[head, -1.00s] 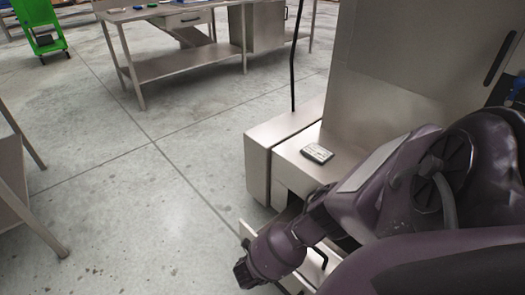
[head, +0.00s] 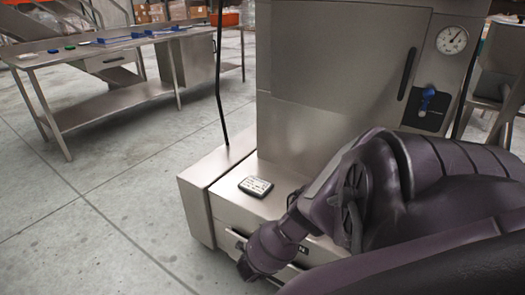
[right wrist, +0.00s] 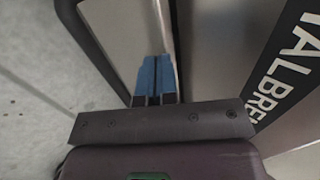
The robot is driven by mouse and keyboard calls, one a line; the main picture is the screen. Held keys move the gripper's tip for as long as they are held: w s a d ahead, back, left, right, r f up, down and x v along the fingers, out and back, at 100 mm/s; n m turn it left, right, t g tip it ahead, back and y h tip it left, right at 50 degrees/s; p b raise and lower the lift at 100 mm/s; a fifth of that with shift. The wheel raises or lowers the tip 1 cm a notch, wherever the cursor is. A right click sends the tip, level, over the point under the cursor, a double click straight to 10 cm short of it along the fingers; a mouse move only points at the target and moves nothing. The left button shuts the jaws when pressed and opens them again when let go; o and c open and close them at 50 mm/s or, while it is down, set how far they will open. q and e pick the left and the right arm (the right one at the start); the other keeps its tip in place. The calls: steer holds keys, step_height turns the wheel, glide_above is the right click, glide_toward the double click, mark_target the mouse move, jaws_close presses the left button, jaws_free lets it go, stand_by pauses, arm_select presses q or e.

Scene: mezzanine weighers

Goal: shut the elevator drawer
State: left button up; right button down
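The elevator drawer sits low in the front of the steel machine (head: 230,212); my right arm covers most of it in the head view. In the right wrist view, its pale metal front (right wrist: 125,35) shows with a dark bar handle (right wrist: 88,48). My right gripper (right wrist: 155,78) has its blue fingertips together and empty, pointing at the drawer front beside the handle. Whether they touch it I cannot tell. The gripper's dark end (head: 247,268) shows low in the head view. Any gap left at the drawer is hard to judge. My left gripper is not in view.
A small dark-framed device (head: 256,186) lies on the machine's ledge. A black label strip (right wrist: 285,60) with white letters is beside the drawer. A steel table (head: 110,100) stands behind; floor at left is clear.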

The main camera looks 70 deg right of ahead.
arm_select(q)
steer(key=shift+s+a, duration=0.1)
arm_select(e)
steer(key=shift+s+d, duration=0.25)
steer(key=shift+d, duration=0.7)
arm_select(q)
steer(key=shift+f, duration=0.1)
arm_select(e)
steer(key=shift+d+r, duration=0.1)
steer(key=shift+d, duration=0.05)
